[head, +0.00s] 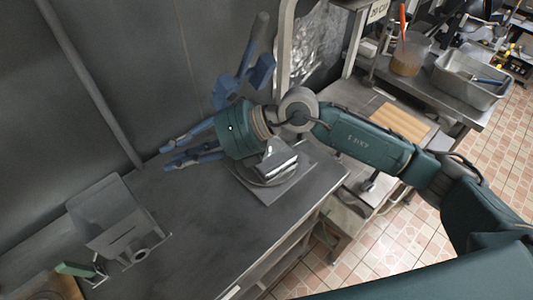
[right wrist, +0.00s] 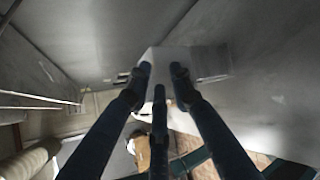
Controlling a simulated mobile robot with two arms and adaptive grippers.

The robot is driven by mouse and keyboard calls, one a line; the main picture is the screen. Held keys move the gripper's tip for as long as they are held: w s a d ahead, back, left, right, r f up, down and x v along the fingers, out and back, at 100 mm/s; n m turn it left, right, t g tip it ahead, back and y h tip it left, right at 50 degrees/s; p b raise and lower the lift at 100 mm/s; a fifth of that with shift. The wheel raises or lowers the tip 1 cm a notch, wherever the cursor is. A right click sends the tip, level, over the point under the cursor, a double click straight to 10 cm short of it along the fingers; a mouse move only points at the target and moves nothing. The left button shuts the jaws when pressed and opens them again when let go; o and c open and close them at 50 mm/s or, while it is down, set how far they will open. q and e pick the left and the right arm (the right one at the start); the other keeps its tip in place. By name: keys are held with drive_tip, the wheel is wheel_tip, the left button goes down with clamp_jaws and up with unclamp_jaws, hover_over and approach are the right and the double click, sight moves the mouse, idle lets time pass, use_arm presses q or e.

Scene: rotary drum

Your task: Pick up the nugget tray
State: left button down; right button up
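My right gripper (head: 205,125) is over the dark steel counter. Its blue fingers are spread, two reaching left and one up, with nothing seen between them. In the right wrist view its fingers (right wrist: 160,78) stand apart, with a pale grey metal piece (right wrist: 190,62) beyond the tips. I cannot tell for certain which thing is the nugget tray. A grey metal piece with an upright plate (head: 110,218) stands on the counter, left of and apart from the gripper. A shiny metal piece (head: 278,162) on a flat base lies below the gripper's wrist. My left gripper does not show.
The counter (head: 210,215) is bare between the two metal pieces. A dark wall runs behind it. A green-handled tool (head: 75,269) lies at the lower left. At right are a wooden board (head: 402,122), a brown-filled container (head: 408,58) and a steel pan (head: 470,88).

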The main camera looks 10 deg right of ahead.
drive_tip(key=w+d+f+t+h, duration=0.1)
drive_tip(key=w+d+f+h, duration=0.2)
drive_tip(key=d, duration=0.3)
drive_tip(key=w+d+f+h, duration=0.4)
drive_tip(key=d, duration=0.2)
drive_tip(key=t+h+p, duration=0.2)
drive_tip(key=h, duration=0.2)
hover_over(267, 154)
drive_tip(key=f, duration=0.4)
drive_tip(key=shift+d+f, duration=0.4)
drive_tip(key=p+x, duration=0.3)
drive_tip(key=x, duration=0.1)
drive_tip(key=shift+s+d+f, duration=0.1)
drive_tip(key=shift+s+f, duration=0.05)
drive_tip(key=shift+f, duration=0.2)
drive_tip(key=shift+w+f, duration=0.2)
drive_tip(key=shift+f, duration=0.4)
clamp_jaws()
drive_tip(key=shift+r, duration=0.1)
